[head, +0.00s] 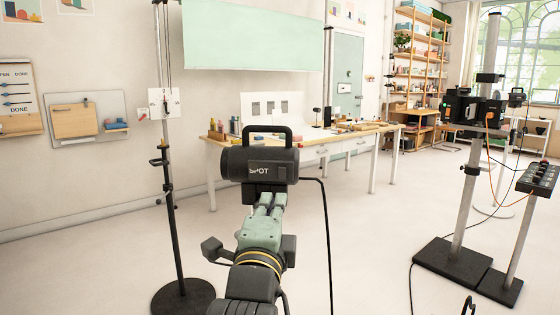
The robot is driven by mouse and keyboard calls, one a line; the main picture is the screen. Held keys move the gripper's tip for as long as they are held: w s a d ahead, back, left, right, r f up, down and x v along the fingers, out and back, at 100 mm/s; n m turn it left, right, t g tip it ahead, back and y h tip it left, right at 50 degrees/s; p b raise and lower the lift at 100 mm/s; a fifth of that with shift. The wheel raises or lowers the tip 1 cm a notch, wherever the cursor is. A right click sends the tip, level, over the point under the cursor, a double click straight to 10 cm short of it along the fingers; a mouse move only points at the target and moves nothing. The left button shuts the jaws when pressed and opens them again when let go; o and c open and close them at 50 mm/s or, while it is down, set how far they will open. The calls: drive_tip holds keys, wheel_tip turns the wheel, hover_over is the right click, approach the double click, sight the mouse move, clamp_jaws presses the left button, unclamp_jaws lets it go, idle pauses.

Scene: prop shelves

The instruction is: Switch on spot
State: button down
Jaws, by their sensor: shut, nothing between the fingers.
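A black lamp (235,164) with a carry handle on top and white letters reading SPOT is at the middle of the head view. No glow shows on the lamp, and its lens is not visible. My gripper (270,202), with pale green fingers, is shut and empty just below the lamp. Its fingertips overlap the lamp's underside in the picture; I cannot tell whether they touch it. No switch can be made out on the lamp. A black cable (328,240) runs from the lamp's right side down to the floor.
A thin stand (171,215) with a round base rises to the left. A worktable (330,149) with small items is behind. At right are a post (466,205) with black equipment and a control box (540,178) with several knobs. Cables lie on the otherwise open floor.

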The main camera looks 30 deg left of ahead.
drive_tip(key=p, duration=0.2)
approach(282, 163)
drive_tip(key=x, duration=0.5)
drive_tip(key=shift+w+a+f, duration=0.1)
drive_tip(key=shift+w+f, duration=0.15)
drive_tip(key=shift+r, duration=0.1)
drive_tip(key=shift+w+a+r, duration=0.25)
drive_tip(key=shift+w, duration=0.2)
drive_tip(key=shift+d, duration=0.1)
